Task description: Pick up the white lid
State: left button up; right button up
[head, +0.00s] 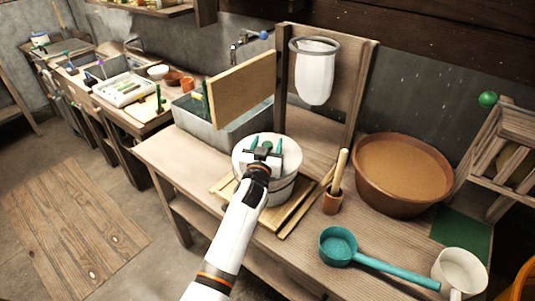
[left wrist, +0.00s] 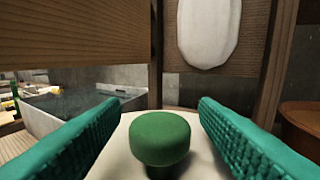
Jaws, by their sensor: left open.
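The white lid (head: 284,157) lies on top of a pale round tub (head: 281,190) on the wooden workbench. A green knob (left wrist: 160,140) stands up from the middle of the lid (left wrist: 112,158). My left gripper (head: 264,143) is right over the lid, with its two teal fingers pointing away from me. In the left wrist view the fingers (left wrist: 160,125) are open, one on each side of the knob, with a gap on both sides. In the head view my gripper hides the knob. My right gripper is not in view.
A wooden board (head: 243,88) and a grey basin (head: 196,118) are behind left. A white cloth bag (head: 314,78) hangs from a ring behind the tub. A brown bowl (head: 403,170), a teal ladle (head: 338,246) and a cup holding a stick (head: 332,202) stand to the right.

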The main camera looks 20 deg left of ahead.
pick_arm(q)
jog(key=shift+c, duration=0.3)
jog(key=shift+r, duration=0.1)
jog(key=c, duration=1)
